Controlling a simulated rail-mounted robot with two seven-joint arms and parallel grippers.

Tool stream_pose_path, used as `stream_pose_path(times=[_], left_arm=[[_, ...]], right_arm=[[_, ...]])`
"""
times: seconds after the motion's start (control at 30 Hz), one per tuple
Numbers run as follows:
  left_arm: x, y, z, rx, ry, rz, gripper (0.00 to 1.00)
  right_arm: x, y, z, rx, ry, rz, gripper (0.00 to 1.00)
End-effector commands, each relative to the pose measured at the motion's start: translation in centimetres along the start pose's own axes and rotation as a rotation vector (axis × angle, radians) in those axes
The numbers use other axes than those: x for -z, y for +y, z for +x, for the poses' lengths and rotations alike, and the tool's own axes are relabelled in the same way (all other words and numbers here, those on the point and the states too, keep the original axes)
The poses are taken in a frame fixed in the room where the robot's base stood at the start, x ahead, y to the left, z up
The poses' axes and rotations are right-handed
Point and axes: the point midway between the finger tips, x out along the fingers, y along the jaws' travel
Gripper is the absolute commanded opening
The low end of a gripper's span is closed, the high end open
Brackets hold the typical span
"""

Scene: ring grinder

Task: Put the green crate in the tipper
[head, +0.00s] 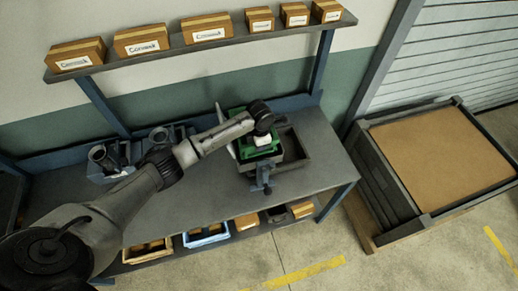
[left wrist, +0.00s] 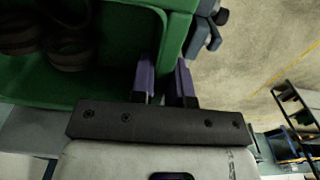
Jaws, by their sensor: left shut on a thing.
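The green crate (head: 248,154) is at the right part of the workbench, partly hidden by my left arm. My left gripper (left wrist: 166,82) is shut on the crate's wall, with one finger on each side of it. The crate also fills the upper left of the left wrist view (left wrist: 105,85), with dark rings (left wrist: 70,45) inside. The dark grey tipper (head: 295,163) is on the bench beside and under the crate. I cannot tell whether the crate rests in it or hangs above it. My right gripper is not in view.
A shelf (head: 200,43) with several cardboard boxes runs above the bench (head: 190,200). Grey bins (head: 110,165) stand at the back left. Boxes and a blue crate (head: 206,237) sit below the bench. A large brown-topped container (head: 440,155) stands right.

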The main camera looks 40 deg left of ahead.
Motion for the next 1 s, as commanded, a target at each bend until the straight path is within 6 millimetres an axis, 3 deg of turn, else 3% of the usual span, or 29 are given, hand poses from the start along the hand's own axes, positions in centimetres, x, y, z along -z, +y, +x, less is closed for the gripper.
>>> stream_pose_path(times=[0.5,0.97,1.0], left_arm=[[-0.1,0.0,4.1,-0.002,-0.003,0.003,0.00],[-0.1,0.0,4.6,-0.002,-0.002,0.002,0.00],[0.0,-0.1,4.8,0.000,0.000,0.002,0.17]], right_arm=[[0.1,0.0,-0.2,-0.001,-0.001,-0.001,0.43],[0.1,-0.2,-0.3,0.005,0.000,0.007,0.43],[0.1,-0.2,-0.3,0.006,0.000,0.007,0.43]])
